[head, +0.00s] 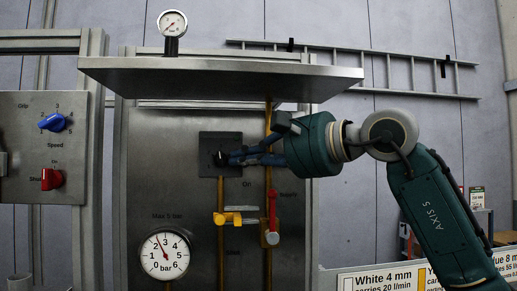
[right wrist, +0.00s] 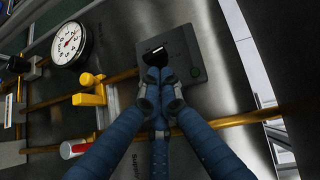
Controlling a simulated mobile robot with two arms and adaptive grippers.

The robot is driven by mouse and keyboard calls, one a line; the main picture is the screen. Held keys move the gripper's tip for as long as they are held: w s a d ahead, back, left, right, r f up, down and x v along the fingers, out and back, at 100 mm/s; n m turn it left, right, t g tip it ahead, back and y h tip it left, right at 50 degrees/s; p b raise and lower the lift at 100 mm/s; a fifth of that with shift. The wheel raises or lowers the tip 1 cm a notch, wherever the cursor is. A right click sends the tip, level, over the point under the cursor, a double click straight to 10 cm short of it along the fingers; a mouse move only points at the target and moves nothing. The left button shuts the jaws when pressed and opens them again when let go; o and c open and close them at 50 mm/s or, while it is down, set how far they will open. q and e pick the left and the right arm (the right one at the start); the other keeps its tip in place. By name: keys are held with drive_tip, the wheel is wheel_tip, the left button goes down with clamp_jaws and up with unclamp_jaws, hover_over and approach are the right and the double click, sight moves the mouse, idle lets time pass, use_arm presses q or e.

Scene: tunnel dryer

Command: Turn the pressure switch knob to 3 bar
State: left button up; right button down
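The pressure switch is a dark square box (head: 232,145) on the grey panel, with a small black knob (head: 220,158) on its front. In the right wrist view the box (right wrist: 192,75) shows with the knob (right wrist: 154,52) just beyond my fingertips. My right gripper (head: 232,156) reaches in from the right with its blue fingers close together at the knob. I cannot tell whether they touch it. The round pressure gauge (head: 165,255) marked bar sits lower left, its needle pointing up and left near the 2. My left gripper is out of view.
A steel shelf (head: 220,70) juts out above the box and carries a small gauge (head: 172,23). Copper pipes run below, with a yellow valve (head: 228,218) and a red-handled valve (head: 272,212). A side panel holds a blue knob (head: 52,122) and a red knob (head: 51,179).

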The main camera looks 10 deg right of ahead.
drive_tip(key=f+m+b, duration=0.1)
drive_tip(key=b, duration=0.2)
drive_tip(key=shift+a+f+t+y, duration=0.1)
drive_tip(key=shift+a+t+y, duration=0.3)
drive_tip(key=shift+b, duration=0.35)
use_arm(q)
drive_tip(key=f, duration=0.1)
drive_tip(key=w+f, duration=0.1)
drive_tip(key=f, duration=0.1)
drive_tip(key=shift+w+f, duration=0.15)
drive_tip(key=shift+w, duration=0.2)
use_arm(e)
drive_tip(key=shift+r, duration=0.2)
